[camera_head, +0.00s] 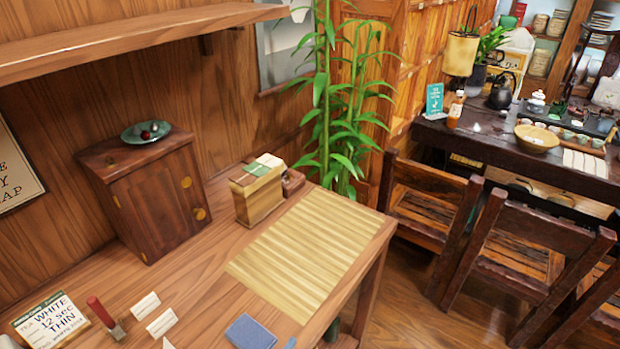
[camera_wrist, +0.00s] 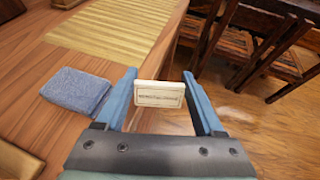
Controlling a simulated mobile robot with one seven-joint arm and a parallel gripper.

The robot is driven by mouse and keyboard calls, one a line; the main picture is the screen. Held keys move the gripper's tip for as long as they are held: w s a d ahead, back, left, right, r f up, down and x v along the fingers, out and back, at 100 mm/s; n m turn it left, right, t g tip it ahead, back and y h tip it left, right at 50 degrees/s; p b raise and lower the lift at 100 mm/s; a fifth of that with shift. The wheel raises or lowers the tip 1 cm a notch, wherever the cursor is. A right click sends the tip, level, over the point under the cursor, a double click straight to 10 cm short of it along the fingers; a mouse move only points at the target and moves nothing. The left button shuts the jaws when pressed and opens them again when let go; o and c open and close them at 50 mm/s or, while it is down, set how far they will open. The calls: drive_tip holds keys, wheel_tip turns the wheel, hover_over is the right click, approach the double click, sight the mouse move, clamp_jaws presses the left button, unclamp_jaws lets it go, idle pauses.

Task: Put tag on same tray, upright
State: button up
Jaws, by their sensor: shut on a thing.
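In the wrist view a small white tag (camera_wrist: 160,94) with a line of print and a thin border sits between the blue fingertips of my gripper (camera_wrist: 160,86). My gripper is shut on it. The tag's printed face is toward the camera and its long edges run nearly level. Behind it the table's edge and the floor show. I cannot make out a tray clearly in either view.
A folded blue cloth (camera_head: 250,332) lies near the front edge, left of my gripper in the wrist view. A slatted mat (camera_head: 312,245) covers the table's right end. A cabinet (camera_head: 158,195), a yellowish box (camera_head: 257,196), a sign (camera_head: 52,320) and a red-handled tool (camera_head: 104,316) also stand there.

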drive_tip(key=s+f+n+t+y, duration=0.1)
drive_tip(key=s+f+n+y, duration=0.3)
drive_tip(key=s, duration=0.3)
drive_tip(key=shift+s+d+y+p, duration=0.25)
drive_tip(key=shift+d+y+p, duration=0.05)
drive_tip(key=shift+d+p, duration=0.1)
